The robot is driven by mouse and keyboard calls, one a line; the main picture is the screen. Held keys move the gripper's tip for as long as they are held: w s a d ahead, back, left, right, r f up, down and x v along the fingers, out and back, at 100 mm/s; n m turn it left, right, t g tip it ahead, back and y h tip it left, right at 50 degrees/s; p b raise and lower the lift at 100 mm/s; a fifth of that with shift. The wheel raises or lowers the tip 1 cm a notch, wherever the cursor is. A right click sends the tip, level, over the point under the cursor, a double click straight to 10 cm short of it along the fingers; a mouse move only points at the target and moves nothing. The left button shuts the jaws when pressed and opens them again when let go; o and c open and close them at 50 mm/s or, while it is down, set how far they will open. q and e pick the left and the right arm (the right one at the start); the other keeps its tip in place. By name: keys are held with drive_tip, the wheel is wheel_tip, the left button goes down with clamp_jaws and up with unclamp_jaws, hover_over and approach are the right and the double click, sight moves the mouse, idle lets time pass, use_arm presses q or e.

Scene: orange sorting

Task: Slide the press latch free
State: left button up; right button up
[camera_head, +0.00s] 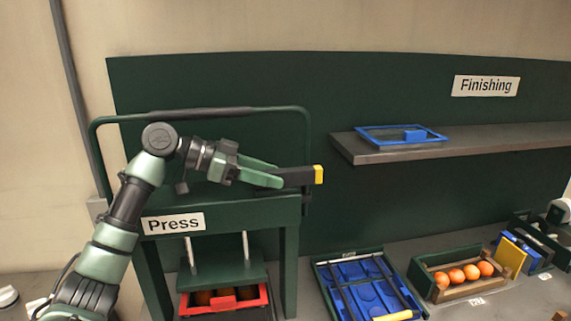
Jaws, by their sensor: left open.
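The green press (218,214) stands at the left, marked "Press". The press latch (299,177) is a dark bar with a yellow end, at the upper right of the press, pointing right. My left gripper (280,177) is open at the latch's left end. Its green fingers overlap the dark bar in the picture, and I cannot tell whether they touch it. My left arm comes in from the lower left across the press front. A red tray (262,299) with orange fruit sits under the press plate. My right gripper is not in view.
A grey shelf (490,143) holds a blue framed tray (375,134) at the right. On the bench are a blue rack (352,256), a wooden crate (442,295) of oranges and a blue and yellow box (511,255). A dark green board stands behind. Space right of the latch is clear.

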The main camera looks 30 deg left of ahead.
sight(273, 171)
use_arm(q)
drive_tip(key=shift+w+d+r+p, duration=0.15)
drive_tip(key=shift+w+d+p, duration=0.15)
drive_tip(key=shift+w+d, duration=0.3)
drive_tip(key=shift+w+d+r+p, duration=0.1)
drive_tip(key=shift+w+d+p, duration=0.25)
drive_tip(key=shift+d, duration=0.3)
drive_tip(key=shift+w+d+f+p, duration=0.15)
drive_tip(key=shift+d+f+p, duration=0.1)
drive_tip(key=shift+d+p, duration=0.1)
drive_tip(key=shift+f, duration=0.15)
clamp_jaws()
drive_tip(key=shift+a, duration=0.1)
